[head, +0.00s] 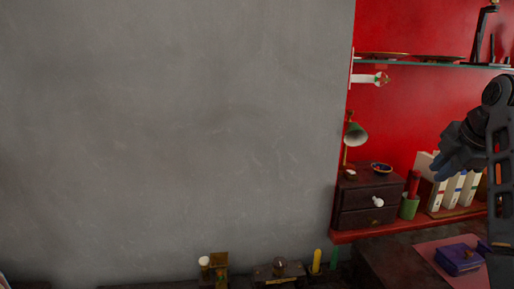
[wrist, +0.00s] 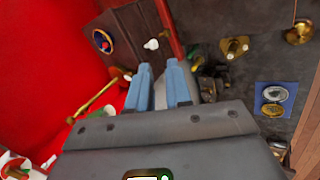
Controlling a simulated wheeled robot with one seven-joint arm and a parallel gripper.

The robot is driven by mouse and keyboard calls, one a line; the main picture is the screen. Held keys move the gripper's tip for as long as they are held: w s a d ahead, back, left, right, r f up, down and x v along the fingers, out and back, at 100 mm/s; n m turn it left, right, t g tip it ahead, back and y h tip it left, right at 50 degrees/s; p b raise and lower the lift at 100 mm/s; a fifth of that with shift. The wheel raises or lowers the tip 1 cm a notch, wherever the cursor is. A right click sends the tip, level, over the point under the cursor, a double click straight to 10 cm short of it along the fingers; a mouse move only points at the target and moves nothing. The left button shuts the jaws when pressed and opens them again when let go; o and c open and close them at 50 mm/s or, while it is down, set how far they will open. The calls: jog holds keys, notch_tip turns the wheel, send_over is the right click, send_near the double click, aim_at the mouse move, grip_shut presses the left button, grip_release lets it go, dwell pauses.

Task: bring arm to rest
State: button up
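My arm is raised at the right edge of the head view, in front of the red alcove. My gripper (head: 440,172) points down and left there, above the pink mat (head: 425,249). In the wrist view, the two blue fingers of my gripper (wrist: 160,68) stand apart with a narrow gap. No object shows held between them. The fingertips overlap the view of the dark drawer box (wrist: 140,25) and its white knob, with no clear contact. The dark drawer box (head: 352,215) also shows in the head view, left of my gripper.
A green-shaded lamp (head: 355,134), white binders (head: 453,190) and a green cup (head: 408,207) stand near the drawer box. A glass shelf (head: 430,65) runs above. A purple box (head: 460,259) lies on the mat. The grey wall (head: 170,130) fills the left.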

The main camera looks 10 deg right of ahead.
jog(key=a+f+m, duration=0.2)
jog(key=a+f, duration=0.1)
jog(key=f, duration=0.7)
jog(key=s+a+f+m+t, duration=0.2)
jog(key=s+a+f+m, duration=0.1)
jog(key=s+a+f, duration=0.6)
jog(key=s+a+f+m+t, duration=0.2)
jog(key=s+a+f+m, duration=0.15)
jog(key=s+f, duration=0.5)
jog(key=s+a+f+m+t, duration=0.15)
jog(key=s+a, duration=0.25)
jog(key=s, duration=0.4)
jog(key=s+a+m+t, duration=0.1)
jog(key=s+a+m, duration=0.15)
jog(key=s, duration=0.45)
jog(key=s+a+r+m+t, duration=0.1)
jog(key=s+a+r, duration=0.1)
jog(key=s+r, duration=0.4)
jog(key=s+a+r+m+t, duration=0.1)
jog(key=s+r, duration=0.4)
jog(key=s, duration=0.5)
jog(key=shift+a+r+m+y, duration=0.35)
jog(key=shift+a+m+y, duration=0.05)
jog(key=shift+a+m, duration=0.2)
